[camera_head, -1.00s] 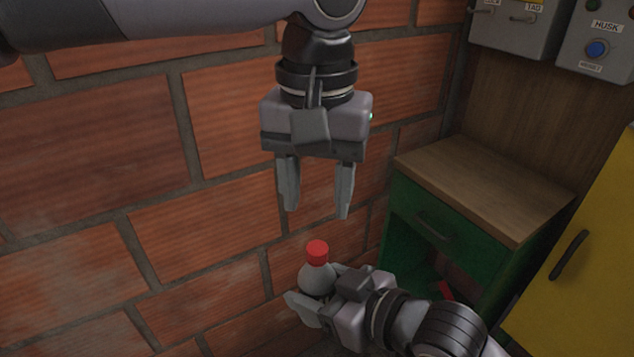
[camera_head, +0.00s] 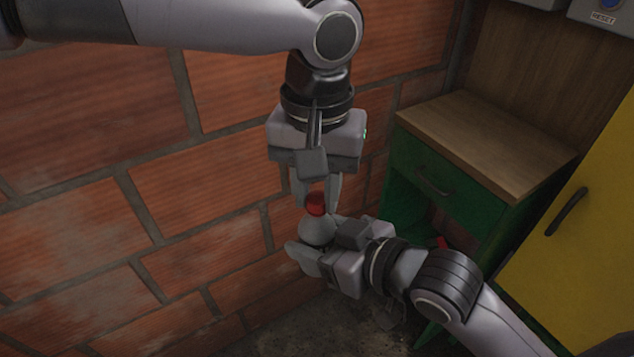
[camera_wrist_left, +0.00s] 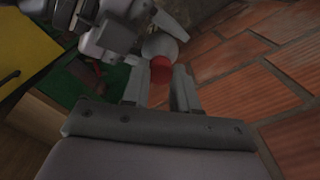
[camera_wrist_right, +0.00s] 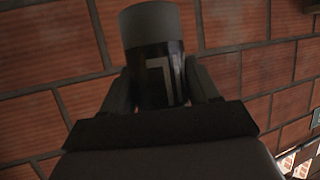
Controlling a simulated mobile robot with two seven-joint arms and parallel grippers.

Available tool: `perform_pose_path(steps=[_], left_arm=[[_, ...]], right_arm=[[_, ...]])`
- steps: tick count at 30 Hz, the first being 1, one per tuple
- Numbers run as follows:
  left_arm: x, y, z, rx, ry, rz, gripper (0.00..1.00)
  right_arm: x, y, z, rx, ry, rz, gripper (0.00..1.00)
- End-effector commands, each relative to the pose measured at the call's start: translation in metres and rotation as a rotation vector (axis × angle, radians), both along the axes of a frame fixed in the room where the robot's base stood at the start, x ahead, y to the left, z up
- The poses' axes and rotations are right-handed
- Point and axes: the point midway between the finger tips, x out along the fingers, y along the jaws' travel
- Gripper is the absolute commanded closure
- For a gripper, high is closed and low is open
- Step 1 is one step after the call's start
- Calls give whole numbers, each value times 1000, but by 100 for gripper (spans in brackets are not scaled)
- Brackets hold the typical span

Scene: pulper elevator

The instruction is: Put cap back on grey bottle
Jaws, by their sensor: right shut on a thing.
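The grey bottle (camera_head: 317,231) is held upright in my right gripper (camera_head: 308,250), which is shut on it. The right wrist view shows the bottle (camera_wrist_right: 152,40) between the fingers, with a dark band and a pale mark. The red cap (camera_head: 316,203) sits at the bottle's top; whether it is seated or loose I cannot tell. My left gripper (camera_head: 317,192) points down from above, its fingertips on either side of the cap. In the left wrist view the cap (camera_wrist_left: 161,70) lies between the partly open fingers, with narrow gaps seeming to show.
A brick wall (camera_head: 200,150) stands close behind and left of both grippers. At right are a green cabinet with a wooden top (camera_head: 485,140) and a yellow door (camera_head: 580,240) with a dark handle. A small red thing (camera_head: 441,243) shows by the cabinet.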

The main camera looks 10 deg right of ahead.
Motion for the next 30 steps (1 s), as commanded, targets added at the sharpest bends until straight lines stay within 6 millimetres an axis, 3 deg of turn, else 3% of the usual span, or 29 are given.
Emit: perform_pose_path(steps=[1, 2, 11, 27, 30], left_arm=[[0, 0, 0, 1, 0, 0, 94], [0, 0, 0, 1, 0, 0, 100], [-2, -1, -1, 0, 8, -59, 100], [-1, -1, -1, -6, 4, -915, 100], [0, 0, 0, -2, 1, -1009, 100]], right_arm=[[0, 0, 1, 2, -2, 0, 100], [0, 0, 1, 2, -2, 0, 100], [0, 0, 1, 2, -2, 0, 100], [0, 0, 1, 2, -3, -1, 100], [0, 0, 1, 2, -3, -1, 100]])
